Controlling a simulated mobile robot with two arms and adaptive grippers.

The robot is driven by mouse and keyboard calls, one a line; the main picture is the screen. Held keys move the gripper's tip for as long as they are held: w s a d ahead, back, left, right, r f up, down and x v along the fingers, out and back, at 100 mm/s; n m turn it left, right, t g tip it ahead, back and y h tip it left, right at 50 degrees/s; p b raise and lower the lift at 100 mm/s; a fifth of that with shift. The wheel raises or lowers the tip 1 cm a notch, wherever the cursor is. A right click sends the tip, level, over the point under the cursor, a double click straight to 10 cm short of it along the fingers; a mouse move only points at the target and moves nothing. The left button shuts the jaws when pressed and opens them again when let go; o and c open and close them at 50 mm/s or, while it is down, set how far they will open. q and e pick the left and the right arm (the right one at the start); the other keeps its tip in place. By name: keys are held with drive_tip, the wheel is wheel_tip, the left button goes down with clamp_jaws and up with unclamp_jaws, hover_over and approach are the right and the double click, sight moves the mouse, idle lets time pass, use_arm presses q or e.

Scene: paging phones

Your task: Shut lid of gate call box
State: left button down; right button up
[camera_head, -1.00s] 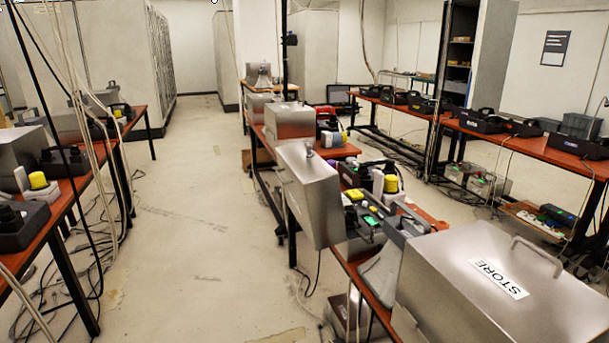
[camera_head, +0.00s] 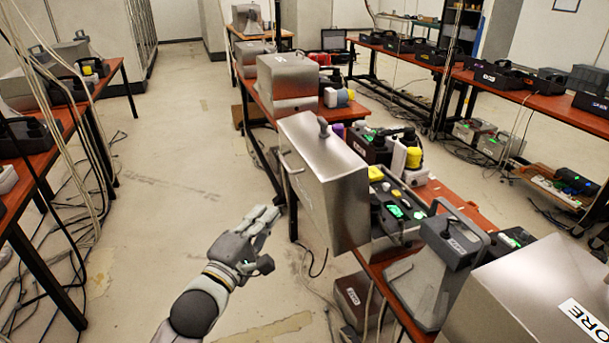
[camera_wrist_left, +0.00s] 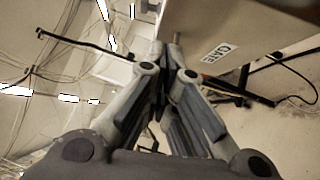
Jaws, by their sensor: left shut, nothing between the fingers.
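The gate call box's silver lid (camera_head: 332,195) stands open, upright at the table's left edge, with a handle (camera_head: 288,165) on its left face. To its right is the box's open base (camera_head: 395,212), with green-lit buttons. My left gripper (camera_head: 268,218) is shut and empty, left of the lid and low beside it in the head view. In the left wrist view the fingers (camera_wrist_left: 162,48) meet close to the lid's pale face (camera_wrist_left: 245,22), which carries a "GATE" label (camera_wrist_left: 220,52). Whether they touch it I cannot tell. My right gripper is not in view.
A closed silver box labelled "STORE" (camera_head: 550,300) fills the near right. A grey stand with a handset (camera_head: 440,260) is between it and the gate box. Another silver box (camera_head: 287,82) stands behind. Cables hang at the left; the floor aisle (camera_head: 170,190) is open.

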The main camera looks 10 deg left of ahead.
use_arm(q)
drive_tip(key=a+x, duration=0.1)
drive_tip(key=x, duration=0.3)
drive_tip(key=p, duration=0.2)
approach(310, 168)
drive_tip(key=w+a, duration=0.2)
drive_tip(key=w+d, duration=0.2)
drive_tip(key=d, duration=0.1)
drive_tip(key=shift+w+r, duration=0.2)
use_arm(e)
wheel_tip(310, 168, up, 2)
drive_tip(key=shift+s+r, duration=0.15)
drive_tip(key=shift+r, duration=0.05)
use_arm(q)
drive_tip(key=shift+a, duration=0.1)
drive_tip(key=shift+r+p, duration=0.1)
drive_tip(key=shift+p, duration=0.2)
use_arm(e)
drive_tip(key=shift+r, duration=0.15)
